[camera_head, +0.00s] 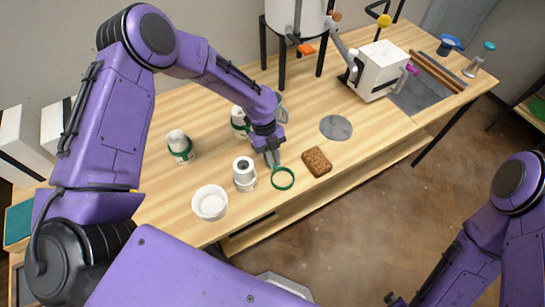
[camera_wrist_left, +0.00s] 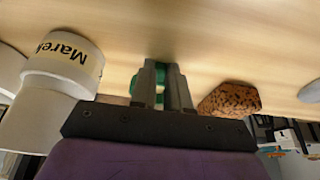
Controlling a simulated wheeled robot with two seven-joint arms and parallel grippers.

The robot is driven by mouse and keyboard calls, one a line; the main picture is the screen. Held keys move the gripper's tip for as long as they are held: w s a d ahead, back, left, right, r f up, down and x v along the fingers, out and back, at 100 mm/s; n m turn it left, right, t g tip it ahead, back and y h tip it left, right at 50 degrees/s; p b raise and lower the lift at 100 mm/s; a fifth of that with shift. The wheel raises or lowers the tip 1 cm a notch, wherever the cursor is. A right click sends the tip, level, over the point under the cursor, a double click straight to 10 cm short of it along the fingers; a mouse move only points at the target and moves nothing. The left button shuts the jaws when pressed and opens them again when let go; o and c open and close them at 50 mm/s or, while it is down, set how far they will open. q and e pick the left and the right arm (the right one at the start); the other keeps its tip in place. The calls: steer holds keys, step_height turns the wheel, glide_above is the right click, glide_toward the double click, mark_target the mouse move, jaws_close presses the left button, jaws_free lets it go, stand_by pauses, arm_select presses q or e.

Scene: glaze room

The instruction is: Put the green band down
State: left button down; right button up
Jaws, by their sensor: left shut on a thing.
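My left gripper (camera_head: 272,160) points down over the wooden table and is shut on the green band (camera_head: 283,179), a thin ring. The ring sticks out toward the table's front edge, low over the top; whether it touches the wood I cannot tell. In the left wrist view, part of the green band (camera_wrist_left: 160,84) shows between and behind the fingers (camera_wrist_left: 166,82).
A white cup (camera_head: 244,182), lettered "Marek" (camera_wrist_left: 62,85), stands left of the band. A white bowl (camera_head: 210,203) is further left. A brown sponge-like block (camera_head: 317,161) lies close right. Green-banded white jars (camera_head: 178,140) stand behind. A grey disc (camera_head: 336,127) lies beyond the block.

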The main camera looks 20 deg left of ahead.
arm_select(q)
steer(key=c, duration=1.1)
jaws_free()
steer(key=shift+r+p, duration=0.25)
steer(key=shift+p, duration=0.1)
steer(key=p+v, duration=0.7)
steer(key=v, duration=0.4)
steer(key=shift+a+r, duration=0.2)
steer(key=shift+r, duration=0.1)
steer(key=shift+w, duration=0.2)
